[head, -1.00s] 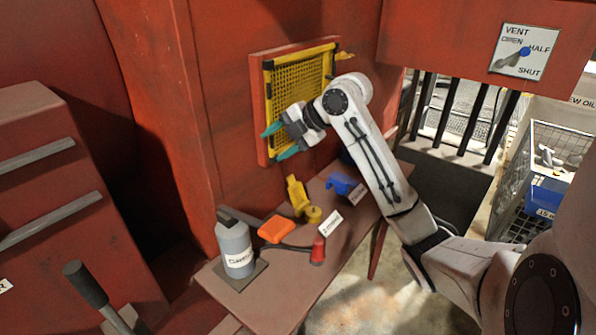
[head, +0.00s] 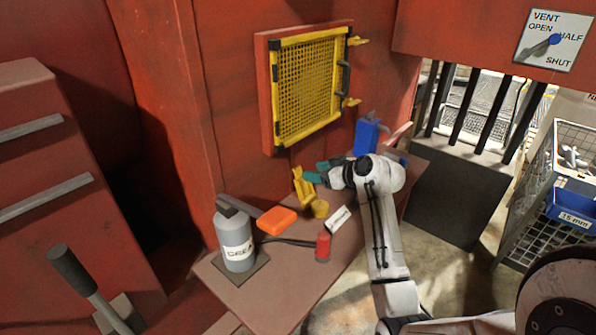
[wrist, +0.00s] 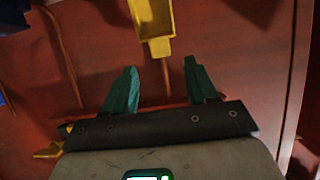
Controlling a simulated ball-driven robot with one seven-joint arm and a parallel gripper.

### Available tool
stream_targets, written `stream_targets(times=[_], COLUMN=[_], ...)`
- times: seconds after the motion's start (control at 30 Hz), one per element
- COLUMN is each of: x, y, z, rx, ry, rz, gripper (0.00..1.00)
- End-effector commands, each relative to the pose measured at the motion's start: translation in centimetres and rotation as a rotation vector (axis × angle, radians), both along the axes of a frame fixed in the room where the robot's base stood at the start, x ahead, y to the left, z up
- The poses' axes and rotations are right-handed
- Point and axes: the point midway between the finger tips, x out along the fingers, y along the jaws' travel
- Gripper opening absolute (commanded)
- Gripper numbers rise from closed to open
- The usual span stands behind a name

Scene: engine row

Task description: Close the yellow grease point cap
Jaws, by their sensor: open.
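The yellow grease point cap (head: 303,187) stands raised on the brown bench, with a round yellow base (head: 320,208) at its foot. In the wrist view a yellow part (wrist: 152,25) with a squared end lies just beyond the fingertips, partly cut off by the top edge. My gripper (head: 322,172) is beside the raised cap, on its right. Its teal fingers are apart, and in the wrist view my gripper (wrist: 160,78) has nothing between its fingers. I cannot tell whether a finger touches the cap.
An orange block (head: 277,220), a grey labelled bottle (head: 235,238) and a red-capped piece (head: 323,247) are on the bench's near part. A white label (head: 339,219) lies near the yellow base. A blue part (head: 367,135) stands behind my gripper. A yellow grille (head: 312,88) is on the wall above.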

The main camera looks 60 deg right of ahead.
Motion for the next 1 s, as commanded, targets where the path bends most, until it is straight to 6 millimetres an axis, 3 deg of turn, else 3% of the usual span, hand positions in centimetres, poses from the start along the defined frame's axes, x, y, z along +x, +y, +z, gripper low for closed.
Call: stream_targets(times=[0.2,0.4,0.87,1.0], x=[3.8,6.3,7.4,7.4], y=[-0.9,-1.5,-1.7,-1.7], z=[-1.5,-2.6,-3.1,-3.1], rx=[0.001,-0.001,-0.003,-0.002], ry=[0.002,0.002,0.001,0.001], rz=[0.003,0.004,0.002,0.002], gripper=[0.57,0.57,0.57,0.46])
